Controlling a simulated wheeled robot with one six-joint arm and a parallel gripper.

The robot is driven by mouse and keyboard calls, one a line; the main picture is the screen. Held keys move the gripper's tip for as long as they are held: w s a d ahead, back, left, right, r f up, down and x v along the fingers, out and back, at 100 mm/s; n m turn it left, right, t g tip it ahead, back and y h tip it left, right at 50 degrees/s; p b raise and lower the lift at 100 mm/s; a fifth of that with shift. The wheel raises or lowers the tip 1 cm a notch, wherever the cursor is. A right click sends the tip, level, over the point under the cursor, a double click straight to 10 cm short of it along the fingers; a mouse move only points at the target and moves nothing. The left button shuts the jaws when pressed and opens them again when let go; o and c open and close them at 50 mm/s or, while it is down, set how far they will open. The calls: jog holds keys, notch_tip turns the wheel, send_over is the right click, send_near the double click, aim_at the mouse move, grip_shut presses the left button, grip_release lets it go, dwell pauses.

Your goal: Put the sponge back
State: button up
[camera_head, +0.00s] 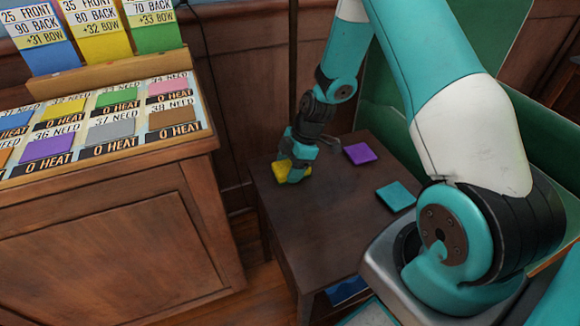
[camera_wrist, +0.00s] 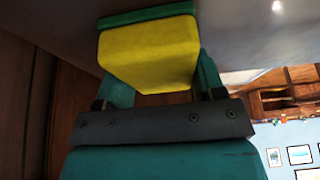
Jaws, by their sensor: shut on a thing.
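A yellow sponge (camera_head: 279,171) is at the far left part of a small dark brown table (camera_head: 325,225). My gripper (camera_head: 293,176) is shut on it, at or just above the table top; I cannot tell if the sponge touches the wood. In the wrist view the yellow sponge (camera_wrist: 150,50) fills the space between the teal fingers of my gripper (camera_wrist: 155,55).
A wooden cabinet (camera_head: 110,240) stands left of the table, with a board (camera_head: 100,125) of labelled colour squares on top. Upright blue, yellow and green cards (camera_head: 95,35) stand behind it. A green panel (camera_head: 385,110) rises behind the table. The table's front middle is clear.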

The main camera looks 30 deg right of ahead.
jog(key=shift+f, duration=0.1)
jog(key=o, duration=0.9)
jog(key=w+p+v, duration=0.1)
jog(key=p+v, duration=0.1)
jog(key=v, duration=1)
jog(key=s+a+r+m, duration=0.3)
jog(key=s+a+r, duration=0.3)
jog(key=a+r, duration=0.55)
jog(key=s+a+r+m, duration=0.2)
jog(key=s+a, duration=0.1)
jog(key=s, duration=0.2)
jog(key=s+a+r+m, duration=0.2)
jog(key=s+a+r, duration=0.1)
jog(key=s, duration=0.3)
jog(key=s+a+r+m, duration=0.1)
jog(key=s+a+r, duration=0.1)
jog(key=s, duration=0.4)
jog(key=shift+a+r+m+g, duration=0.2)
jog(key=shift+a, duration=0.2)
jog(key=shift+a+r+m+g, duration=0.2)
jog(key=shift+a, duration=0.25)
